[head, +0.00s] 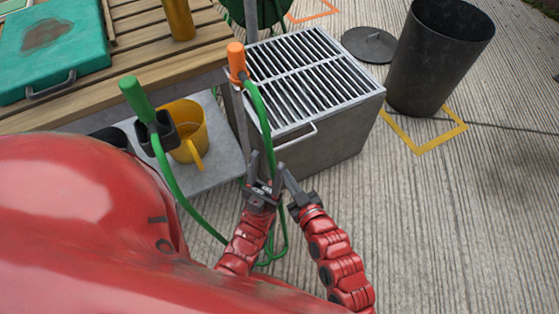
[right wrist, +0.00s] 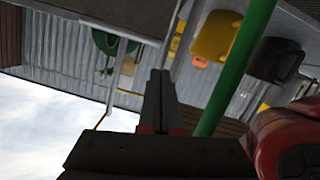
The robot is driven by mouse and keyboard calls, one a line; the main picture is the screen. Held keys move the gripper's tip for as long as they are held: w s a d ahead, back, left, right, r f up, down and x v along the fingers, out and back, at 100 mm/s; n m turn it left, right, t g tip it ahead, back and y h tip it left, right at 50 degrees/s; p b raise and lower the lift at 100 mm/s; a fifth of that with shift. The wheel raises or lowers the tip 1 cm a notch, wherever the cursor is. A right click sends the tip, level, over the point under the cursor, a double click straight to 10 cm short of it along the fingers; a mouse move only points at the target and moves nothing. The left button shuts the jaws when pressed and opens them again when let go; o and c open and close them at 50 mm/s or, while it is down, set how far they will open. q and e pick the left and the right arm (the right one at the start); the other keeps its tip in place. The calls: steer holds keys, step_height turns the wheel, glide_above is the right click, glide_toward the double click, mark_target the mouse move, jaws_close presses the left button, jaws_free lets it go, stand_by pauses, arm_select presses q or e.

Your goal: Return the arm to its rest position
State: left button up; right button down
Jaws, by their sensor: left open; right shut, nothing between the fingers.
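My left gripper (head: 264,172) is red-armed and low in the middle of the head view. Its dark fingers are apart, with nothing seen between them. My right gripper (head: 283,168) is close beside it on the right, fingers pointing up the picture. In the right wrist view its fingers (right wrist: 160,75) are together and empty. Both grippers are in front of a metal box with a grated top (head: 345,130). A green hose (head: 262,110) runs down right by the left gripper; I cannot tell whether they touch. A green bar (right wrist: 235,70), likely the hose, passes right of the right fingers.
An orange nozzle (head: 236,62) tops the hose beside the slatted wooden table (head: 150,72). A black bin (head: 437,55) stands back right.

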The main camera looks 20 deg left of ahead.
steer(key=v, duration=0.4)
steer(key=shift+s+r+p, duration=0.1)
steer(key=shift+r+p, duration=0.1)
steer(key=shift+p, duration=0.1)
